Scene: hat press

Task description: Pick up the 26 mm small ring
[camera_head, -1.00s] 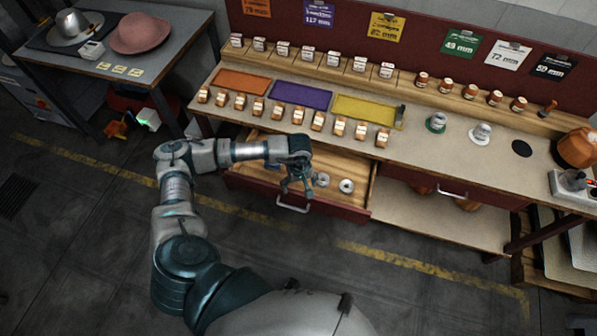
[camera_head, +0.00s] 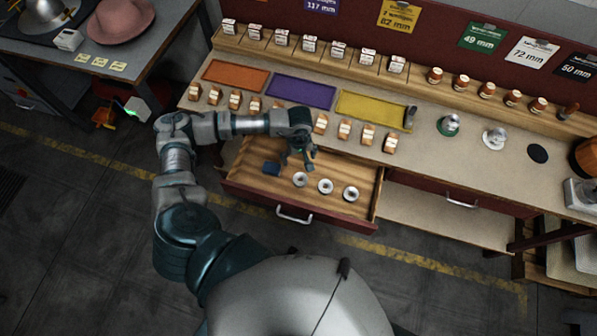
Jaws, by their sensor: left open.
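Three small pale rings lie in a row in the open wooden drawer: a left ring (camera_head: 300,179), a middle ring (camera_head: 325,186) and a right ring (camera_head: 350,194). Their sizes cannot be read, so I cannot tell which is the 26 mm one. My left gripper (camera_head: 300,163) is open and empty, with its fingers pointing down over the drawer, just behind the left ring in the picture. My right gripper is not in view.
The worktop (camera_head: 420,150) above carries several wooden blocks and orange, purple and yellow mats (camera_head: 372,107). A closed drawer is to the right.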

